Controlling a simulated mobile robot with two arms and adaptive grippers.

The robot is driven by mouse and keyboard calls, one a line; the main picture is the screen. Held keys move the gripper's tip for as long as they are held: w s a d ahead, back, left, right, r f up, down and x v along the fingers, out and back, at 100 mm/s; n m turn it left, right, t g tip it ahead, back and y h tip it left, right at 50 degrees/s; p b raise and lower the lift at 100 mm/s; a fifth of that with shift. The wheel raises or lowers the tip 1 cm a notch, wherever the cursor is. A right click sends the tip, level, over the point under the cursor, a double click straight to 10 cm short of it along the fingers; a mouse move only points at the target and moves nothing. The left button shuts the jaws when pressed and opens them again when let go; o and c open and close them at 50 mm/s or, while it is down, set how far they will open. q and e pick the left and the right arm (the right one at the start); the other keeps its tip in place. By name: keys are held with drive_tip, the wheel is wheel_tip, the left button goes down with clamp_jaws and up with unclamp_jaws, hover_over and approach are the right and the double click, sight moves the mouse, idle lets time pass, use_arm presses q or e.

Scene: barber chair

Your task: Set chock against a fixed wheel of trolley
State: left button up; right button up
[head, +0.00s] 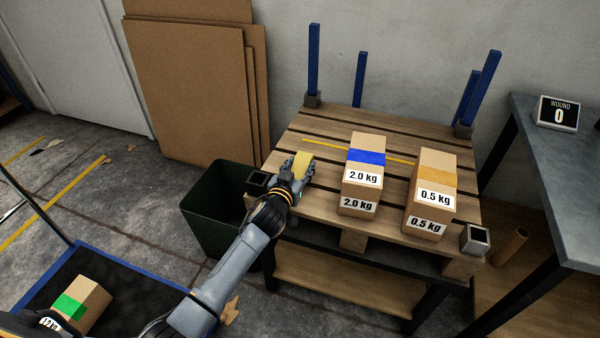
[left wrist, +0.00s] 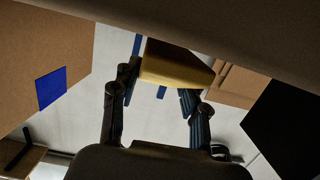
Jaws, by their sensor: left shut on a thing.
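The yellow chock (head: 302,165) is a small block held at the left front corner of the wooden pallet-topped table. My left gripper (head: 293,174) is shut on it. In the left wrist view the chock (left wrist: 178,66) sits between the two dark fingers. I cannot tell whether it touches the table boards. The trolley seems to be the dark deck with a blue rim (head: 55,257) at the lower left. Its wheels are hidden or out of frame. My right gripper is not in view.
A green-taped box (head: 88,300) sits on the trolley deck. Open floor lies between trolley and bin.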

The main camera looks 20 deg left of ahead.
use_arm(q)
drive_tip(key=shift+f, duration=0.6)
drive_tip(key=shift+f, duration=0.15)
drive_tip(key=o, duration=1.3)
drive_tip(key=shift+f, duration=0.1)
